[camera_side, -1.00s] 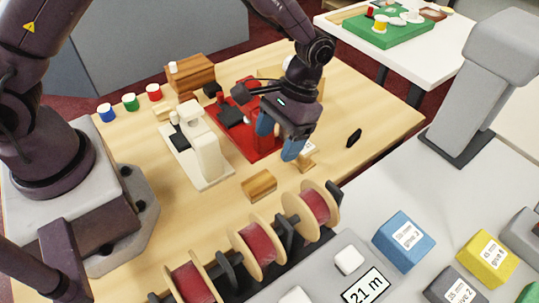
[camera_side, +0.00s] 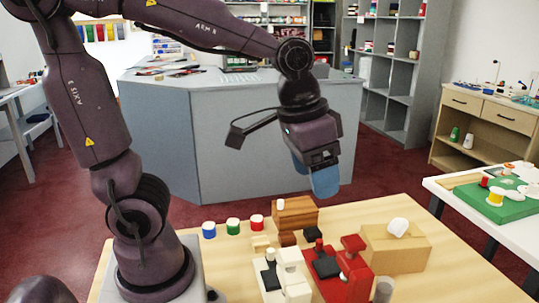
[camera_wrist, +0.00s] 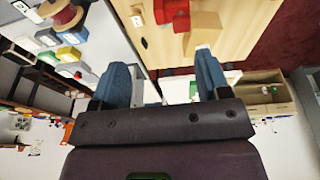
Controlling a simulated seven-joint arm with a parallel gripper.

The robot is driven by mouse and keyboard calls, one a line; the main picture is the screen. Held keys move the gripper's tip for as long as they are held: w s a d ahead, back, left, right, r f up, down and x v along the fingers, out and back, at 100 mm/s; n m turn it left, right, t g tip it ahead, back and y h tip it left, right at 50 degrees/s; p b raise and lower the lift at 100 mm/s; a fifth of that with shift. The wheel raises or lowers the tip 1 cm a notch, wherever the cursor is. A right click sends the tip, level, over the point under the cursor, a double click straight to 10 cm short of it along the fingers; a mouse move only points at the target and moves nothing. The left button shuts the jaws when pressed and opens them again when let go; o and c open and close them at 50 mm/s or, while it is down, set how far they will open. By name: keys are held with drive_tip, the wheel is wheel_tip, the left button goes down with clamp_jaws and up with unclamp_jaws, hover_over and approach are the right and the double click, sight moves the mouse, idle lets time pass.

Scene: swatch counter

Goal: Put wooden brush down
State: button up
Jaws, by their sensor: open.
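My gripper (camera_side: 313,178) is raised well above the back of the wooden table (camera_side: 450,268). Its blue fingers are spread. In the wrist view my gripper (camera_wrist: 164,82) is open, with nothing between the fingers. I cannot make out the wooden brush for certain in either current view. The front of the table lies below the side picture's edge.
A wooden box (camera_side: 298,212), red, green and blue spools, a white machine (camera_side: 290,278), a red machine (camera_side: 352,272) and a cardboard box (camera_side: 395,247) crowd the table's back. A grey counter (camera_side: 235,135) stands behind. The table's right side is clear.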

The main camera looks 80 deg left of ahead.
drive_tip(key=s+a+r+t, duration=0.2)
drive_tip(key=s+t, duration=0.1)
drive_tip(key=s, duration=0.3)
drive_tip(key=shift+s+a, duration=0.2)
drive_tip(key=shift+a, duration=0.1)
